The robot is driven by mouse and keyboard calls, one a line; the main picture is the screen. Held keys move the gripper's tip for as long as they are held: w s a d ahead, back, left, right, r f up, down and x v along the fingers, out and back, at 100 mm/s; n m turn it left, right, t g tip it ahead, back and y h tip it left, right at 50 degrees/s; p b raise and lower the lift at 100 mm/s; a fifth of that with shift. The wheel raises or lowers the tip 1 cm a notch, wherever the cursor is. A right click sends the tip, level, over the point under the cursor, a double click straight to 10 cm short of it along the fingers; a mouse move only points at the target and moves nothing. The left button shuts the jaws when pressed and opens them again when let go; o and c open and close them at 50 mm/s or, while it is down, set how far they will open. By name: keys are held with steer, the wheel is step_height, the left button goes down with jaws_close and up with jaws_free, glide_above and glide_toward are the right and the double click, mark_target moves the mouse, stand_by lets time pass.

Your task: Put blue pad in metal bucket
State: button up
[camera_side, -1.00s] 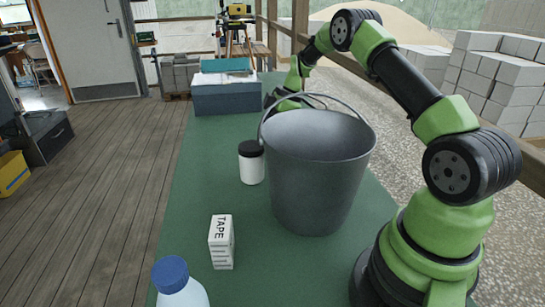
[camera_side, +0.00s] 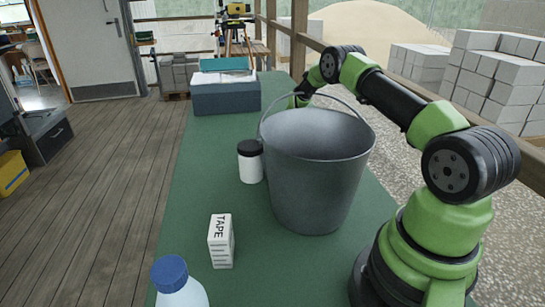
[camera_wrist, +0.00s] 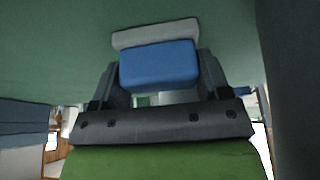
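The metal bucket (camera_side: 316,185) stands upright on the green table in the side view, its handle raised over the rim. The blue pad (camera_wrist: 160,66) shows in the wrist view as a rounded blue block with a pale grey layer behind it. My gripper (camera_wrist: 163,72) has one dark finger on each side of the pad, very close to its ends. I cannot tell whether the fingers press on it. In the side view the bucket hides the pad and most of my gripper.
A white jar with a black lid (camera_side: 250,163) stands just left of the bucket. A tape box (camera_side: 221,241) and a blue-capped bottle (camera_side: 178,284) are nearer the camera. A blue-grey case (camera_side: 226,96) sits at the table's far end. The table (camera_side: 205,150) is clear left of the jar.

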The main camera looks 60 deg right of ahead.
steer(key=o, duration=0.4)
steer(key=shift+r, duration=0.1)
steer(key=shift+d+r, duration=0.1)
steer(key=shift+r, duration=0.25)
steer(key=v, duration=0.5)
steer(key=shift+s+d+f, duration=0.1)
steer(key=shift+s+d, duration=0.05)
steer(key=shift+s, duration=0.05)
steer(key=s+d, duration=0.7)
steer(key=shift+s+d+f, duration=0.2)
steer(key=shift+o, duration=0.6)
steer(key=shift+s+d, duration=0.25)
steer(key=shift+s, duration=0.05)
